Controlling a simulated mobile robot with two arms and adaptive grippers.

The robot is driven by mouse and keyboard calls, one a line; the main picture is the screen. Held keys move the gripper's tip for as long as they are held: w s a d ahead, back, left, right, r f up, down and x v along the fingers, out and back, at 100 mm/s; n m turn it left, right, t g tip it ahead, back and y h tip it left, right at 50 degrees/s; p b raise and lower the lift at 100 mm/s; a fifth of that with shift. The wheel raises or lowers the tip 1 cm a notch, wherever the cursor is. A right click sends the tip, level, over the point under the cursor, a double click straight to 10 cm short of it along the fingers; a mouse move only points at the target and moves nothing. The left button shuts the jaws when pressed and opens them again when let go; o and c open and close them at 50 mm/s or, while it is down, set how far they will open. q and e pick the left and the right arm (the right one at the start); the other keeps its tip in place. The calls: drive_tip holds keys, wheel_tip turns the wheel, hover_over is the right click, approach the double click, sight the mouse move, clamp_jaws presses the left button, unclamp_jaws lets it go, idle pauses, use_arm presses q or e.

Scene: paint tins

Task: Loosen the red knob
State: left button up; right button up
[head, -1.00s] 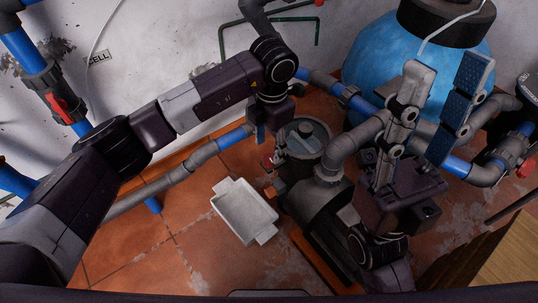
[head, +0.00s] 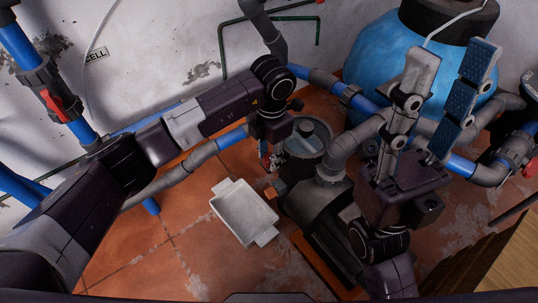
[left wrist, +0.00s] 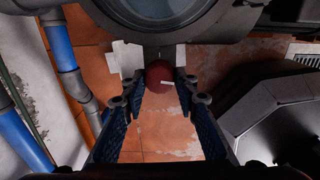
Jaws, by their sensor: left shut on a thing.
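The red knob (left wrist: 158,76) shows in the left wrist view between my left gripper's fingertips (left wrist: 157,86), below the round clear lid (left wrist: 160,8). My left gripper is shut on it, with one blue-padded finger on each side. In the head view my left gripper (head: 272,157) reaches down beside the pump's strainer lid (head: 308,135); a small part of the red knob (head: 265,160) shows there, mostly hidden. My right gripper (head: 445,70) is open and empty, its fingers pointing up in front of the blue tank.
Grey and blue pipes run around the pump. A blue tank (head: 375,60) stands behind. A valve with a red handle (head: 52,103) is on the left wall. The floor left of the tray is mostly clear.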

use_arm(q)
drive_tip(key=shift+c, duration=1)
